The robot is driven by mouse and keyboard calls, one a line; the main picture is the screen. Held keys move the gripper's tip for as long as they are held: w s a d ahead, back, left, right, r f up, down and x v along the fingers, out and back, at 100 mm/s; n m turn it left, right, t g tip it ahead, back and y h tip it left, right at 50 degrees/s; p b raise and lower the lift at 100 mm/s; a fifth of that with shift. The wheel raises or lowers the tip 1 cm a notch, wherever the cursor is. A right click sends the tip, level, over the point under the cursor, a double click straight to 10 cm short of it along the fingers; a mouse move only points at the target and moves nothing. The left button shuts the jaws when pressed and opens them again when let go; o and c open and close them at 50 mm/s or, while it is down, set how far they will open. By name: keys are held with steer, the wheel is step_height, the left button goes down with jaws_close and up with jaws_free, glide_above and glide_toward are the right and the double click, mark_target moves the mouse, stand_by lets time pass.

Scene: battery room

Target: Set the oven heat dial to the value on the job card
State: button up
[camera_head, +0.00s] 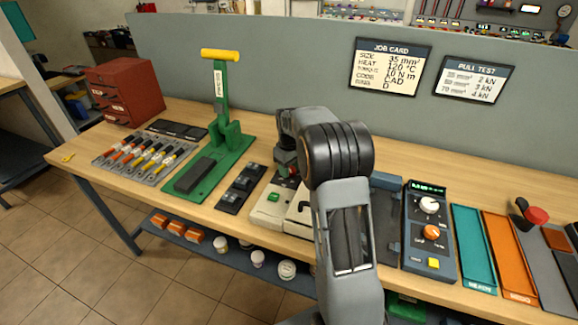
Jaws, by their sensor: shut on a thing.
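The job card (390,67) hangs on the grey back panel and reads size 35 mm², heat 120 °C, torque 10 N m and code CAD. The last line is too blurred to read fully. The cream oven (268,217) with a green button stands on the bench, partly behind my arm. My gripper (288,174) points down at the back of the oven's control top, shut on what seems to be the heat dial. The dial and its scale are hidden by my gripper and arm, so its setting cannot be read.
A blue-grey unit (430,262) with a display, white and orange knobs and a yellow button stands right of my arm. Teal (474,249) and orange (511,257) trays lie beyond it. Left are a dark switch strip (241,188), a green lever press (219,130) and a red drawer box (124,90).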

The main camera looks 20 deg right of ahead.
steer(key=m+p, duration=0.1)
steer(key=m, duration=0.6)
steer(key=m+p, duration=0.1)
steer(key=m, duration=0.5)
steer(key=shift+m, duration=0.4)
stand_by(0.4)
steer(key=o, duration=0.9)
steer(key=shift+o, duration=0.2)
steer(key=shift+r, duration=0.1)
step_height(320, 180, up, 14)
stand_by(0.3)
